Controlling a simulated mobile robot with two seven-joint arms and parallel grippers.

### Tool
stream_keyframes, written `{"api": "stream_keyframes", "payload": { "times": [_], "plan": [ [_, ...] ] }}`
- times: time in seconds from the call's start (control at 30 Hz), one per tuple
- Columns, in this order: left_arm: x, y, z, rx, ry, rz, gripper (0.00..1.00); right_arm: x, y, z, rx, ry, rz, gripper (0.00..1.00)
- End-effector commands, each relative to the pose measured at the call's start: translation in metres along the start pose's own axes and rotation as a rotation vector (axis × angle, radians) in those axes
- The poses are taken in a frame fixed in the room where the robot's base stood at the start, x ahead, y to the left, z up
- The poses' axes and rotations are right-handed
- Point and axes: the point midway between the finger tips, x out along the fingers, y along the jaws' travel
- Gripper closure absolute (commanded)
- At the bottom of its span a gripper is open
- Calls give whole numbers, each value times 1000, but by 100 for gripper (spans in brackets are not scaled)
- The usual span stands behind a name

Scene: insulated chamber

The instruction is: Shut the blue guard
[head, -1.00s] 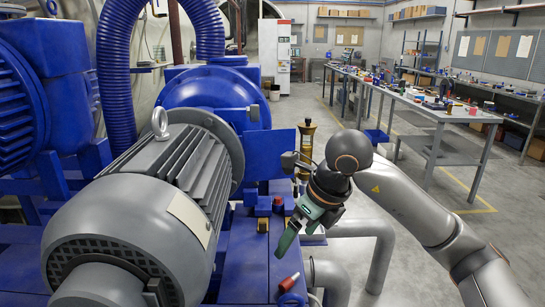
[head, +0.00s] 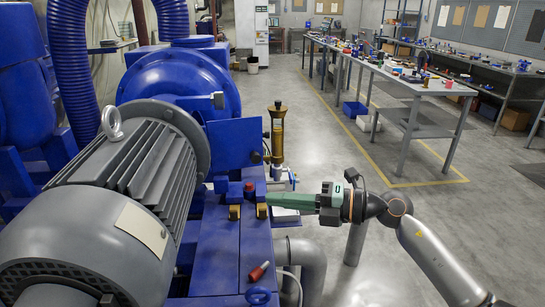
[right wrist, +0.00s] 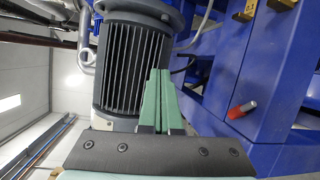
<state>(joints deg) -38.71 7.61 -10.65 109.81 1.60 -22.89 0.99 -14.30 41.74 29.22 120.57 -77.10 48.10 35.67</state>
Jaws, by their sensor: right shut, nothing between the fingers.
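The blue guard (head: 235,144) looks like the flat blue plate standing upright beside the grey motor in the head view. I cannot tell for sure that this plate is the guard. Below it, two brass-coloured blocks (head: 234,212) sit on the blue base. My right gripper (head: 271,199) is shut and empty, reaching in from the right, below and to the right of the plate. Its tips are close to the blocks; contact cannot be told. In the right wrist view its green fingers (right wrist: 158,78) are together, in front of the motor. My left gripper is not in view.
The finned grey motor (head: 95,220) fills the left. A red-handled part (head: 258,271) lies on the blue base. A brass column (head: 277,135) stands behind the gripper. Grey pipes (head: 306,262) run below my arm. Open floor and a workbench (head: 415,88) are to the right.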

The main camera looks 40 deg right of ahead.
Motion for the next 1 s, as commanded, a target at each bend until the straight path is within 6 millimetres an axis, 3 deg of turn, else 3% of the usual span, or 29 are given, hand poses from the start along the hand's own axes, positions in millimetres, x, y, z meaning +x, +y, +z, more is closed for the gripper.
{"api": "stream_keyframes", "payload": {
  "times": [0.1, 0.2, 0.37, 0.57, 1.0],
  "plan": [
    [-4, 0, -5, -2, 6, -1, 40, -30, -4, 25, 104, -139, 43, 100],
    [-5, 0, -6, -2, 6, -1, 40, -47, -6, 38, 146, -213, 66, 100],
    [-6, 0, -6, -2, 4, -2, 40, -54, -6, 46, 168, -256, 81, 100],
    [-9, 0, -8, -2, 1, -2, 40, -33, -2, 52, 164, -254, 82, 100],
    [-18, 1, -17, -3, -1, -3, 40, 35, 2, 70, 165, -255, 82, 100]
  ]
}}
